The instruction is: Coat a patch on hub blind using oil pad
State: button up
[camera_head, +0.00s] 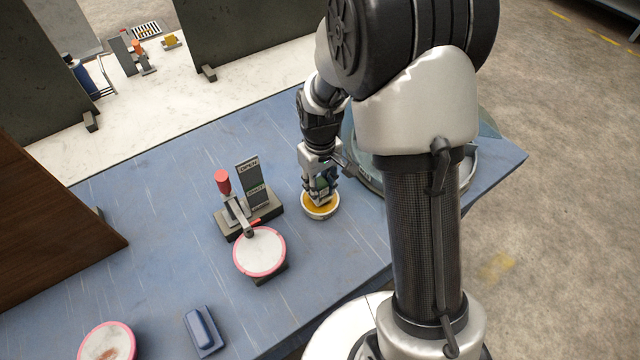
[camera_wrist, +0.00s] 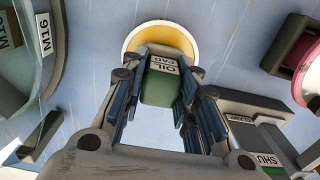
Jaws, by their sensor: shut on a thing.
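My gripper (camera_head: 322,190) is shut on the oil pad, a green block with a white label (camera_wrist: 160,86), and points down over a small white bowl of yellow-orange liquid (camera_head: 318,212). The bowl also shows in the wrist view (camera_wrist: 163,28), just beyond the pad. I cannot tell whether the pad touches the liquid. A round white face with a pink rim (camera_head: 260,252) sits at the clamp, left of and nearer than the bowl. A second pink-rimmed disc (camera_head: 107,343), with a brownish mark, lies at the lower left. No label shows which one is the hub blind.
A toggle clamp with a red handle (camera_head: 222,182) and an upright sign (camera_head: 253,182) stand left of my gripper. A blue block (camera_head: 203,331) lies near the front edge. A clear round container (camera_head: 368,178) is close behind my gripper. A brown panel (camera_head: 45,225) stands left.

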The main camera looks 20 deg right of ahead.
aim_at(320, 182)
jog(key=shift+s+f+b, duration=0.1)
jog(key=shift+f+b, duration=0.2)
jog(key=shift+f, duration=0.35)
dwell(1.5)
jog(key=shift+r, duration=0.1)
jog(key=shift+r+p, duration=2.8)
jog(key=shift+r, duration=0.7)
